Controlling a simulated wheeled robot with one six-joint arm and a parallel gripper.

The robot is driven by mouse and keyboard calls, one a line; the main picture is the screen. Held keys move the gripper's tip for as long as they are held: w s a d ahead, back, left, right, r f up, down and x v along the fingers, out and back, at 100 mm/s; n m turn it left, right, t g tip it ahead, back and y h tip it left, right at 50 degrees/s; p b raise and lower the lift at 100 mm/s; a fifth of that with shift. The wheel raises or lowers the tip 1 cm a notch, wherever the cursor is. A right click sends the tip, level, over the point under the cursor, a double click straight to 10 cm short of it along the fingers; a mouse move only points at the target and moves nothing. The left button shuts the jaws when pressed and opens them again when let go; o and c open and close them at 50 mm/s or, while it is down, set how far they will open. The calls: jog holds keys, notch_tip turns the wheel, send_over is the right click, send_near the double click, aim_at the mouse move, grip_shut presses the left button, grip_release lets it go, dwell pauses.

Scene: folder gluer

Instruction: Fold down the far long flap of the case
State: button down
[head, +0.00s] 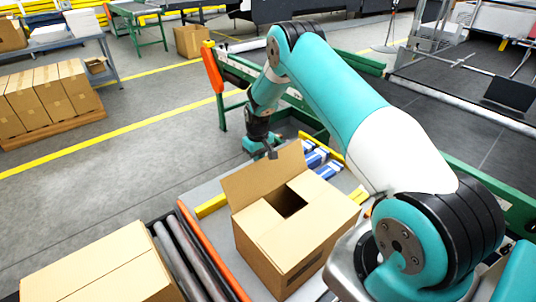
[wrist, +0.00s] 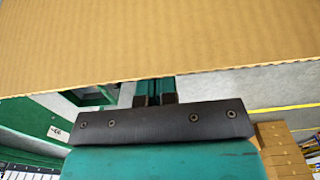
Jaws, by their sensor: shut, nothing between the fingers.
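The open cardboard case (head: 285,262) stands upright on the grey work surface in the head view. Its far long flap (head: 263,178) stands up, leaning outward. The other top flaps (head: 300,236) lie inward, leaving a small dark opening (head: 289,204). My gripper (head: 270,153) is shut and empty, at the outer side of the far flap near its top edge. In the wrist view the flap's cardboard (wrist: 150,40) fills the top, and my gripper (wrist: 155,98) shows just below its edge. I cannot tell whether they touch.
Blue and white items (head: 318,158) lie beyond the case to the right. A roller conveyor (head: 188,255) with an orange rail and a closed carton (head: 100,275) is at the left front. Green machine framing (head: 232,112) stands behind my gripper.

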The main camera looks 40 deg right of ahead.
jog(key=s+p, duration=0.2)
jog(key=s, duration=0.4)
jog(key=shift+s+d+r, duration=0.1)
jog(key=shift+s+r, duration=0.05)
jog(key=shift+s, duration=0.35)
